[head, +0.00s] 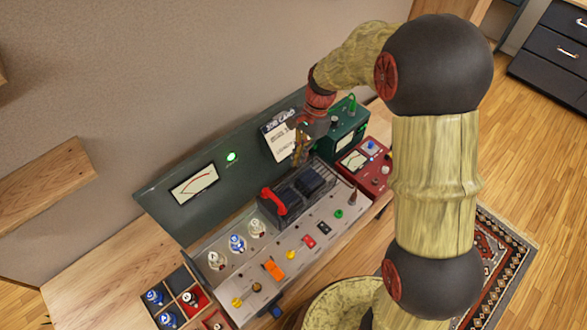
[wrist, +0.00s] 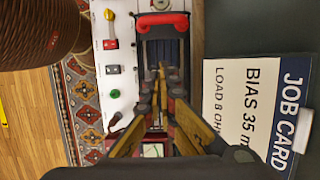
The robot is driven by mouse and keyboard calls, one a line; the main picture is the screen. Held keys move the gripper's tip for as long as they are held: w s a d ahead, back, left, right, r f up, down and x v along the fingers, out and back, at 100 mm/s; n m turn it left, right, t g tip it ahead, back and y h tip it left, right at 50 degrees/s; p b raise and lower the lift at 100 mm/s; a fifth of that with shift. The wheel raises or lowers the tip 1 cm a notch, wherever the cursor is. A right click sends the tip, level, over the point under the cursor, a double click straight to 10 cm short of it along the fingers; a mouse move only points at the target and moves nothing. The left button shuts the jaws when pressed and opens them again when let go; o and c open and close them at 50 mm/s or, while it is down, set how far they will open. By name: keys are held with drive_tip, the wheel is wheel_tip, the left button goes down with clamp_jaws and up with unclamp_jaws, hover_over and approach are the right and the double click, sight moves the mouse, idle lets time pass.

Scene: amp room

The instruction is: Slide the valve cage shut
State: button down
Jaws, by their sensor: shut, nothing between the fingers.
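The valve cage (head: 293,194) is a dark barred box on the amp's deck, standing right of the exposed valves (head: 237,243). Its red handle (head: 273,201) is on its left end. In the wrist view the cage (wrist: 150,50) is partly hidden behind my fingers, and the red handle (wrist: 162,22) lies at the top, beyond the fingertips. My gripper (head: 298,163) is above the cage's right rear part, away from the handle. In the wrist view my gripper (wrist: 160,72) has its fingertips together with nothing between them. I cannot tell whether they touch the cage.
A job card (head: 281,140) leans on the back panel beside my gripper. A green box (head: 347,127) and a red meter box (head: 366,165) stand at the right. Several knobs and switches line the front panel (head: 300,256). A divided tray (head: 184,278) holds valves at the left.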

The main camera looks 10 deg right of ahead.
approach(285, 197)
drive_tip(key=shift+w+d+f+b, duration=0.1)
drive_tip(key=shift+d+f+b, duration=0.1)
drive_tip(key=shift+f, duration=0.2)
drive_tip(key=shift+w+d+f+b, duration=0.15)
drive_tip(key=shift+d+f+b, duration=0.1)
drive_tip(key=shift+f, duration=0.2)
drive_tip(key=a, duration=0.1)
drive_tip(key=s+a+f, duration=0.1)
drive_tip(key=shift+s+a, duration=0.25)
drive_tip(key=shift+s, duration=0.05)
drive_tip(key=shift+s+a+f, duration=0.15)
drive_tip(key=shift+s+a, duration=0.15)
drive_tip(key=shift+a, duration=0.1)
drive_tip(key=s+a+p, duration=0.1)
drive_tip(key=s+a, duration=0.4)
drive_tip(key=a, duration=0.3)
drive_tip(key=s+a+p, duration=0.2)
drive_tip(key=s+a, duration=0.3)
drive_tip(key=a, duration=0.3)
drive_tip(key=s+a+p, duration=0.2)
drive_tip(key=s+a, duration=0.4)
drive_tip(key=a, duration=0.2)
drive_tip(key=shift+s, duration=0.1)
